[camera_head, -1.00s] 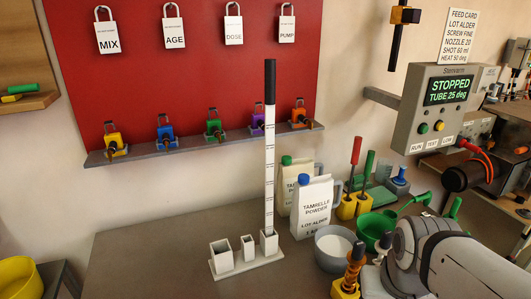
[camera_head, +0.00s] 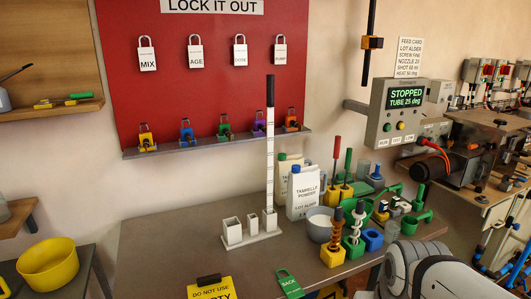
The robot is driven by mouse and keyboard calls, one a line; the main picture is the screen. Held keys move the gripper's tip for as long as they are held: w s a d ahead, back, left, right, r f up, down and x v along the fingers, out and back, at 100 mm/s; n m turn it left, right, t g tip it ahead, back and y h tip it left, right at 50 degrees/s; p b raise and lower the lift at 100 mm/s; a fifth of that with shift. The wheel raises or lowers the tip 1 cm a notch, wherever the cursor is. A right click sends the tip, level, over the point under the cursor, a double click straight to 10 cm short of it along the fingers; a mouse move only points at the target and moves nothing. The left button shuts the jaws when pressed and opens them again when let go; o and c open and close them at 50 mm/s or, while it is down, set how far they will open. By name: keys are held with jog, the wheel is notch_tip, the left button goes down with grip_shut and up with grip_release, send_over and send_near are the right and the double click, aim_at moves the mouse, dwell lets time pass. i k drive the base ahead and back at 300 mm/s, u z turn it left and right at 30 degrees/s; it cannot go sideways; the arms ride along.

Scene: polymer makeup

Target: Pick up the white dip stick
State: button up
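The white dip stick (camera_head: 270,160) has dark graduation marks and a black grip at its top. It stands upright in the right-hand square socket of a white holder (camera_head: 250,238) on the grey table. Two other sockets of the holder look empty. My white arm shows at the lower right, but my gripper is not in view.
A red lockout board (camera_head: 210,85) with a narrow ledge is behind. The table (camera_head: 165,240) left of the holder is clear.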

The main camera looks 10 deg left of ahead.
aim_at(270, 78)
jog(key=z, duration=0.15)
jog(key=i, duration=0.9)
jog(key=u, duration=0.25)
jog(key=k, duration=0.75)
jog(key=z, duration=0.25)
jog(key=i, duration=0.75)
jog(key=u, duration=0.05)
